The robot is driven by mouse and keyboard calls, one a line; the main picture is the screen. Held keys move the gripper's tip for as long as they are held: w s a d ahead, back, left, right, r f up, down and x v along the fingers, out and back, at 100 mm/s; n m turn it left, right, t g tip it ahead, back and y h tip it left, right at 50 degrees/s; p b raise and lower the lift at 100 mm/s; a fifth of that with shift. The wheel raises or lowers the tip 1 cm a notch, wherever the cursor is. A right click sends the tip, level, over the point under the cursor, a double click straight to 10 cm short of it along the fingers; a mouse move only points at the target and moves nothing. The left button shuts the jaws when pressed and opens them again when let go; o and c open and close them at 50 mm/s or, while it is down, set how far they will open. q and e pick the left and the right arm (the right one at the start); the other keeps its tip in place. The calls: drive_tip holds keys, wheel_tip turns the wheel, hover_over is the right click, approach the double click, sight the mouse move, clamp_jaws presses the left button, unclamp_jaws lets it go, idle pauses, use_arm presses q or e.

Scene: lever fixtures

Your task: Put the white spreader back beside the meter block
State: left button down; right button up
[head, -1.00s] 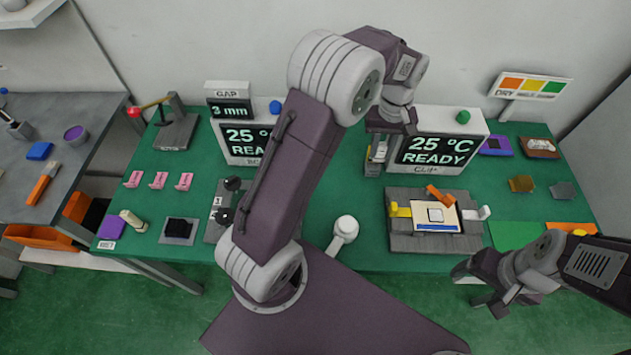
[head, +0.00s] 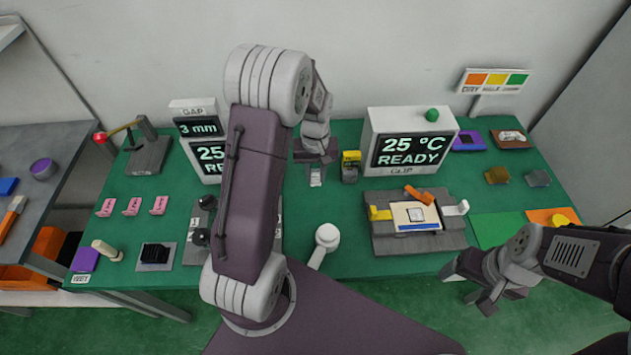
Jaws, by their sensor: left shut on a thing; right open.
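My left gripper (head: 317,158) is in the middle of the table's rear part, pointing down. It is shut on a small pale piece (head: 316,178), which looks like the white spreader; the jaws hide its upper part, and I cannot tell whether it touches the table. A small grey block with a yellow top (head: 350,166) stands just right of it, apart from it. It may be the meter block, but I cannot read a label on it. My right gripper (head: 482,290) is open and empty, in front of the table's front edge at the right.
A white display box (head: 411,138) reading 25 °C READY stands right of the block. In front of it is a grey fixture (head: 385,238) with yellow and white levers and an orange piece. My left arm partly hides another display (head: 208,153). Bare green table (head: 330,205) lies before my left gripper.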

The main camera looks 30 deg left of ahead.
sight(316, 181)
use_arm(q)
wheel_tip(316, 181, down, 3)
drive_tip(key=shift+d+f, duration=0.1)
drive_tip(key=shift+d, duration=0.05)
drive_tip(key=shift+f, duration=0.25)
drive_tip(key=shift+f, duration=0.15)
drive_tip(key=c, duration=1.2)
unclamp_jaws()
drive_tip(key=shift+o, duration=0.2)
